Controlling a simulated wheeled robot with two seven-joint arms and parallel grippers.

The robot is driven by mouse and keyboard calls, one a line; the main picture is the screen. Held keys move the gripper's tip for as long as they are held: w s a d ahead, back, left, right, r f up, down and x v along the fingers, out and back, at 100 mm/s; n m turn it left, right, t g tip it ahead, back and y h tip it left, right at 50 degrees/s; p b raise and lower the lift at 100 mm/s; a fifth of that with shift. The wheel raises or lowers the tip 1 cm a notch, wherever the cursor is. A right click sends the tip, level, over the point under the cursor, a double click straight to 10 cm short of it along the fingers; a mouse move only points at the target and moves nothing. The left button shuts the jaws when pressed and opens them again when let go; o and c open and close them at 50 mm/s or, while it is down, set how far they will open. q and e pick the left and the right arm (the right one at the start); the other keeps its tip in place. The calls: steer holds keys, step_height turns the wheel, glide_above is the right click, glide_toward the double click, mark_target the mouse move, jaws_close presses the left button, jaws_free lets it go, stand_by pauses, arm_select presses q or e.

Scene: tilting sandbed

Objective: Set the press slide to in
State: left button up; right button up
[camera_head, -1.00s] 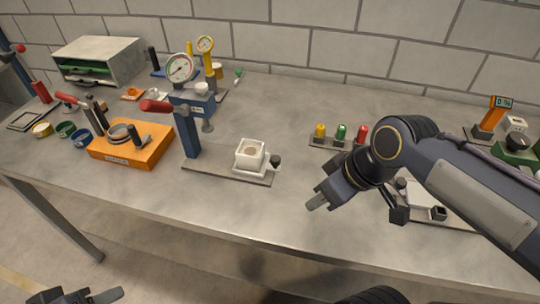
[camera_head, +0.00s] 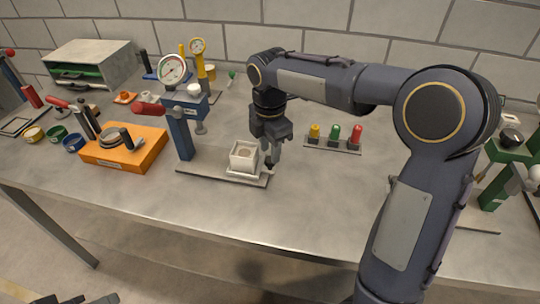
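The press has a blue column (camera_head: 180,135) with a round dial gauge (camera_head: 173,69) on top and a red-gripped lever (camera_head: 148,109). Its grey base plate (camera_head: 205,168) carries the slide, with a square white cup holder (camera_head: 243,158) standing to the right of the column, out from under the press head. My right gripper (camera_head: 271,163) points down at the right end of the slide, beside the cup holder. Its fingers cover the slide's dark knob, so I cannot tell whether they hold it. Part of my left gripper (camera_head: 92,300) shows at the bottom left edge, away from the bench.
An orange block (camera_head: 125,155) with a ring and handle sits left of the press. A yellow gauge stand (camera_head: 201,70) is behind the press. The bench front is clear.

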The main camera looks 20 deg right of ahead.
steer(key=shift+f, duration=1.45)
jaws_close()
steer(key=shift+a, duration=0.1)
